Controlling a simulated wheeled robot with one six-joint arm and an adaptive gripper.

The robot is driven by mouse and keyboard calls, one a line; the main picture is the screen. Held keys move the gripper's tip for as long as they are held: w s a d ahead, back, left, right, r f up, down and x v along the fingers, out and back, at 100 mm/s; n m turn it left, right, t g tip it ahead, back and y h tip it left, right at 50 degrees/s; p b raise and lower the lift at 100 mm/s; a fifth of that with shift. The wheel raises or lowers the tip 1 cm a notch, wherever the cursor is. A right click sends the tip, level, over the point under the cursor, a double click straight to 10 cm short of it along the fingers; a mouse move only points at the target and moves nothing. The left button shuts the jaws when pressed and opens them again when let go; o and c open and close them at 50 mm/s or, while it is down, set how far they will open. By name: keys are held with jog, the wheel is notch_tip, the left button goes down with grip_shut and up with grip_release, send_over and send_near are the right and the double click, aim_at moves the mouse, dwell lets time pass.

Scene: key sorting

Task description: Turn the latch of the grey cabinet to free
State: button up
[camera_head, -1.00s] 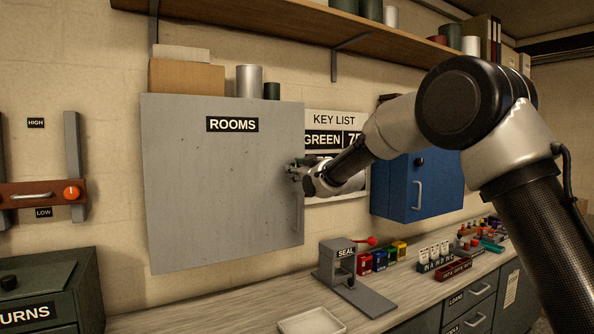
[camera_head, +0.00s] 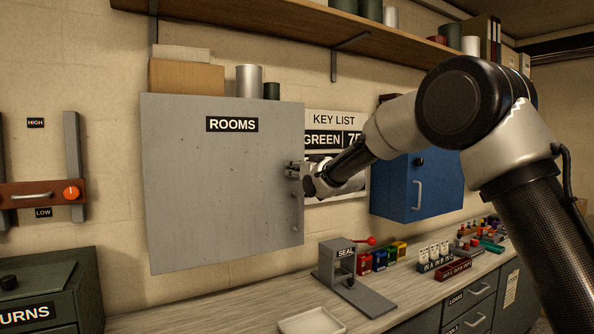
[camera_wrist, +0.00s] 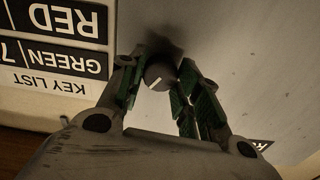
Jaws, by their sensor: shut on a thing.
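The grey cabinet (camera_head: 215,190) labelled ROOMS hangs on the wall with its door closed. Its latch is a dark round knob with a white mark, and in the wrist view the latch (camera_wrist: 160,75) sits between my fingertips. My gripper (camera_head: 293,170) is at the right edge of the cabinet door, and its green-padded fingers (camera_wrist: 167,88) are shut on the latch. In the head view the gripper hides the latch. The cabinet's handle (camera_head: 296,212) is just below the gripper.
A key list (camera_head: 334,120) is on the wall right behind my gripper. A blue cabinet (camera_head: 418,190) hangs further right. A grey seal press (camera_head: 345,280), a pale tray (camera_head: 311,321) and several small coloured boxes stand on the counter below.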

jog(key=m, duration=0.5)
jog(key=shift+m, duration=0.3)
jog(key=m, duration=0.5)
jog(key=shift+d+m, duration=0.1)
jog(key=shift+m, duration=0.2)
jog(key=o, duration=1)
jog(key=shift+o, duration=0.2)
jog(key=v, duration=1.2)
jog(key=shift+f, duration=0.1)
